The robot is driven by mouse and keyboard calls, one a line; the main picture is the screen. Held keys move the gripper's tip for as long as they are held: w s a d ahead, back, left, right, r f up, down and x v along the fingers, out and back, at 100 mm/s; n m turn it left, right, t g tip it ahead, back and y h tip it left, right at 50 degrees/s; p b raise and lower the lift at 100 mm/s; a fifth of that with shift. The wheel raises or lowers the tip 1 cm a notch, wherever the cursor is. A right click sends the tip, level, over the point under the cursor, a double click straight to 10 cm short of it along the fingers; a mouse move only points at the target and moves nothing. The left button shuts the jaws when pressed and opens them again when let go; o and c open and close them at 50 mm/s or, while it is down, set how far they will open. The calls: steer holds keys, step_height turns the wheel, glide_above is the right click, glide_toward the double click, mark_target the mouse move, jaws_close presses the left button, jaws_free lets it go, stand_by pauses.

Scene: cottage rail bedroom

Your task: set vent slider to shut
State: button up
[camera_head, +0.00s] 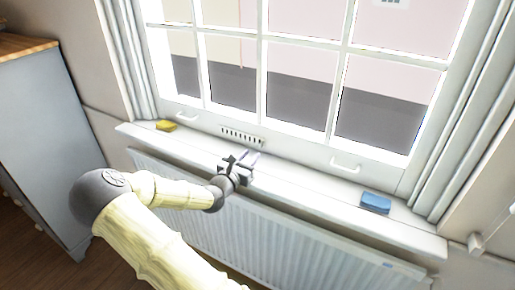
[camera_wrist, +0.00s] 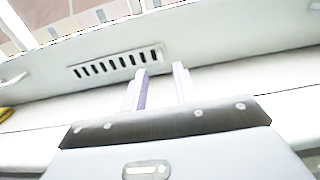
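The vent (camera_head: 241,136) is a pale slotted strip low on the white window frame, just above the sill. In the wrist view the vent (camera_wrist: 117,63) shows a row of dark slots. I cannot make out a separate slider knob; the right end of the strip is close to my left fingertip in that view. My gripper (camera_head: 250,158) is over the sill, in front of and slightly right of the vent. In the wrist view my gripper (camera_wrist: 160,80) has two pale fingers with a gap between them and nothing held. Whether a fingertip touches the vent cannot be told.
A yellow block (camera_head: 166,126) lies on the left of the sill and a blue block (camera_head: 375,203) on the right. White window handles (camera_head: 345,167) stand out beside the vent. A white radiator (camera_head: 290,243) is below the sill. A grey cabinet (camera_head: 45,140) stands at left.

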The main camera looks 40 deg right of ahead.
mark_target(260, 145)
steer(key=x, duration=0.6)
